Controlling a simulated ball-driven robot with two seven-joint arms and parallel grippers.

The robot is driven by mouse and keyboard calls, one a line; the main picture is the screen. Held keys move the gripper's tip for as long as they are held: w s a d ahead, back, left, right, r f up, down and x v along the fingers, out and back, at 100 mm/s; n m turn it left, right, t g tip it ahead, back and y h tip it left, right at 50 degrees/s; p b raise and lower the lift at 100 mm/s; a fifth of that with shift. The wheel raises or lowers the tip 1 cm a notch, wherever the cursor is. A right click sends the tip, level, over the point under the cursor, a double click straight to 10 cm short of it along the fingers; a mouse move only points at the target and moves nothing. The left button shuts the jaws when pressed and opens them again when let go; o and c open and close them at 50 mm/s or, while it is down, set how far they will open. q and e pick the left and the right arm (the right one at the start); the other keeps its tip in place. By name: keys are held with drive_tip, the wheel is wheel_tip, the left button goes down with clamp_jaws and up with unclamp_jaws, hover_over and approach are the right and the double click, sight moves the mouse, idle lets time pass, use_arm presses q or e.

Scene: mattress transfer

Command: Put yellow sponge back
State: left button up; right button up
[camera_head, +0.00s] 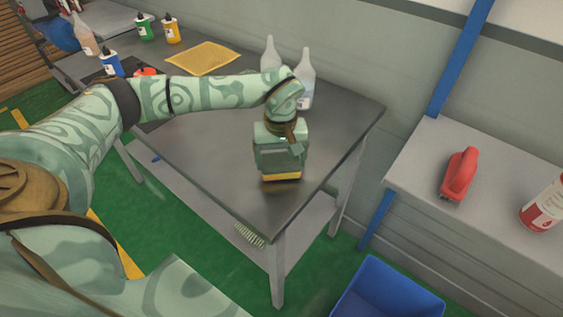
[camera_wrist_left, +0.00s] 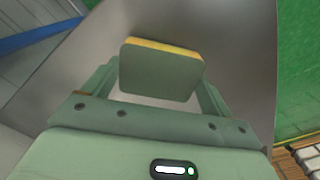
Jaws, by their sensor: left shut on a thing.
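The yellow sponge (camera_head: 282,177) shows as a thin yellow strip under my left gripper (camera_head: 281,166) in the head view, over the near right part of the grey table (camera_head: 205,165). In the left wrist view the sponge (camera_wrist_left: 160,75) is a block with a dark green-grey face and a yellow edge. My left gripper's two fingers (camera_wrist_left: 157,88) are on either side of it, shut on it. I cannot tell whether the sponge touches the tabletop. My right gripper is not in view.
Two clear bottles (camera_head: 304,85) stand behind my left wrist. A yellow cloth (camera_head: 204,58) and small green, yellow and blue bottles (camera_head: 145,27) are at the back left. A red brush (camera_head: 459,174) lies on the right-hand bench. A blue bin (camera_head: 385,295) stands on the floor.

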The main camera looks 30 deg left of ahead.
sight(281, 162)
use_arm(q)
drive_tip(key=shift+f, duration=0.7)
drive_tip(key=shift+r, duration=0.1)
drive_tip(key=shift+c, duration=0.4)
drive_tip(key=o, duration=0.8)
drive_tip(key=shift+w, duration=0.1)
wheel_tip(281, 162, up, 12)
drive_tip(key=p, duration=0.2)
drive_tip(key=shift+p, duration=0.35)
